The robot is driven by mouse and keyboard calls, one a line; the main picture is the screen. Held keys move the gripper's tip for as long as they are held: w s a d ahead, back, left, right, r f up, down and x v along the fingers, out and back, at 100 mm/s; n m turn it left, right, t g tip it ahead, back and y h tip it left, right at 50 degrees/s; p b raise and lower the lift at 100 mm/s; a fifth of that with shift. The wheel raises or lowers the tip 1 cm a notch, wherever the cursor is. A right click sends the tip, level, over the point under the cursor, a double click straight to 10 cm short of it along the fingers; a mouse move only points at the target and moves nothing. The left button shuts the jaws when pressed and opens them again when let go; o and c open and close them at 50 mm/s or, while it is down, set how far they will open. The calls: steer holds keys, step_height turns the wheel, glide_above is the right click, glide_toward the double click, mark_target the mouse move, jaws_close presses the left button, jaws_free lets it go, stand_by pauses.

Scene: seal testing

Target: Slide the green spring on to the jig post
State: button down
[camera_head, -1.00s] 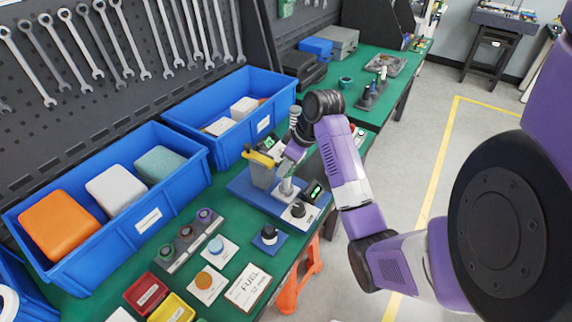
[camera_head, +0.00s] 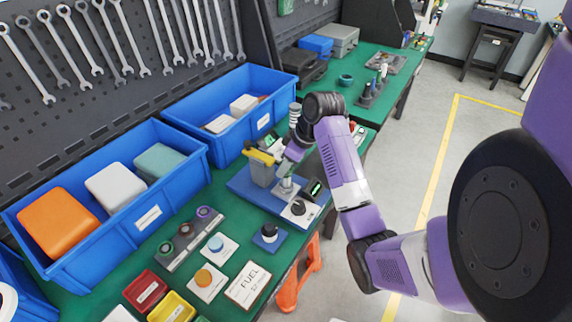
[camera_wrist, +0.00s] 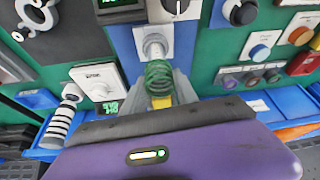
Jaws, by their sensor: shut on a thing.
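The green spring (camera_wrist: 158,78) is a small wire coil in the middle of the wrist view. My gripper (camera_wrist: 160,98) is shut on it, with the grey fingers on either side of its lower part. The jig post (camera_wrist: 153,46) is a light grey stub just beyond the coil's far end, and the coil lines up closely with it. I cannot tell whether the coil's end is around the post or short of it. In the head view my gripper (camera_head: 290,166) is over the blue jig base (camera_head: 250,189), and the spring is too small to make out.
A grey block with a yellow top (camera_head: 262,167) stands close to the left of my gripper. A black-knobbed white panel (camera_head: 299,210) and a small green display (camera_head: 315,188) are close on the right.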

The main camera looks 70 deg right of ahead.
steer(key=shift+f, duration=0.1)
steer(key=c, duration=0.9)
jaws_free()
step_height(320, 180, up, 7)
steer(key=p, duration=0.6)
steer(key=shift+p, duration=0.4)
